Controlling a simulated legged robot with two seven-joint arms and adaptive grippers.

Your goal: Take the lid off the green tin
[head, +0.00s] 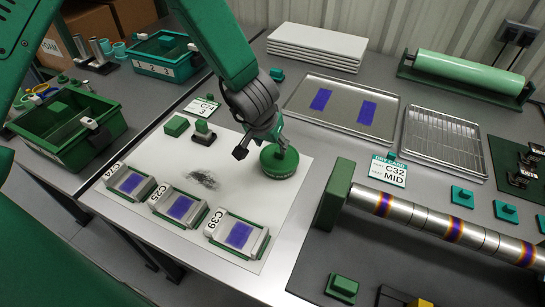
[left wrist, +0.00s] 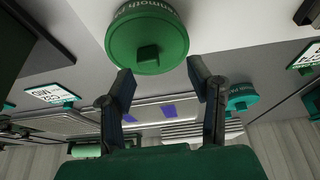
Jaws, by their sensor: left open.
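The round green tin (head: 280,163) stands upright on the white sheet (head: 225,215), with its green lid on top. My left gripper (head: 263,143) is just above it, pointing down, and hides part of the lid. In the left wrist view the lid (left wrist: 130,40) is seen from above, with a small square knob (left wrist: 148,54) at its middle. The two fingers of my left gripper (left wrist: 160,78) are spread, with nothing between them; the lid lies just beyond their tips. My right gripper is in neither view.
Three labelled holders with blue pads (head: 130,184) line the sheet's front edge. A green block (head: 177,125) and a dark-based stamp (head: 204,132) lie left of the tin. A steel roller (head: 420,220) is to the right. Trays (head: 340,107) lie behind. A dark smudge marks the sheet.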

